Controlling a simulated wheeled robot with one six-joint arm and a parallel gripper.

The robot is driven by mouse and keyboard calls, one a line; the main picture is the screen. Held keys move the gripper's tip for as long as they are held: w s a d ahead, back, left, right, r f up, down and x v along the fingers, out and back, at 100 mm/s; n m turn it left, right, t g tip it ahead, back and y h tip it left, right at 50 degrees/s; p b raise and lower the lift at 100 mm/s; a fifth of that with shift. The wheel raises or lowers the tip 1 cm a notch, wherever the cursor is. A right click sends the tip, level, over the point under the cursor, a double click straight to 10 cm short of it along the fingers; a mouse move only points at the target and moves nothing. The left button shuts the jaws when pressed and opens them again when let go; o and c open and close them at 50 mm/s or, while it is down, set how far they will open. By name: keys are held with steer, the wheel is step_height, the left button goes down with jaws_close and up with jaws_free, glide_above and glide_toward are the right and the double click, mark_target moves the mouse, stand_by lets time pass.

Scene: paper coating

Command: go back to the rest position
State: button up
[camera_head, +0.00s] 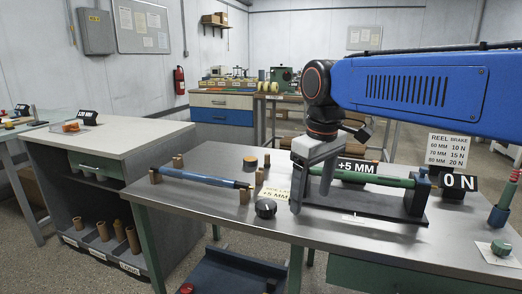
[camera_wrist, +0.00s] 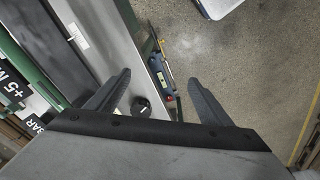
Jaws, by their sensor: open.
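My gripper (camera_head: 310,198) hangs fingers-down over the metal workbench (camera_head: 228,212), in front of the green roller stand (camera_head: 375,202). In the wrist view its two dark fingers (camera_wrist: 158,78) are spread apart, with nothing between them held. The green rod (camera_head: 372,178) lies on the stand behind the fingers, partly hidden by them. A blue rod (camera_head: 203,179) rests on wooden pegs at the bench's left. A black knob (camera_head: 265,208) sits near the bench's front edge; it also shows between the fingers in the wrist view (camera_wrist: 140,105).
Signs reading "+5 MM" (camera_head: 357,166) and "0 N" (camera_head: 460,182) stand by the roller stand. A white-topped cabinet (camera_head: 115,136) with tubes on its lower shelf is at left. A dark blue cart (camera_head: 232,270) sits below the bench's front edge. Open floor shows at right in the wrist view.

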steer(key=s+d+f+m+t, duration=0.3)
steer(key=s+d+f+m, duration=0.5)
steer(key=s+d+f, duration=0.8)
steer(key=shift+s+d+f+t, duration=0.35)
steer(key=shift+d+f+t, duration=0.05)
steer(key=shift+d+f, duration=0.25)
stand_by(0.8)
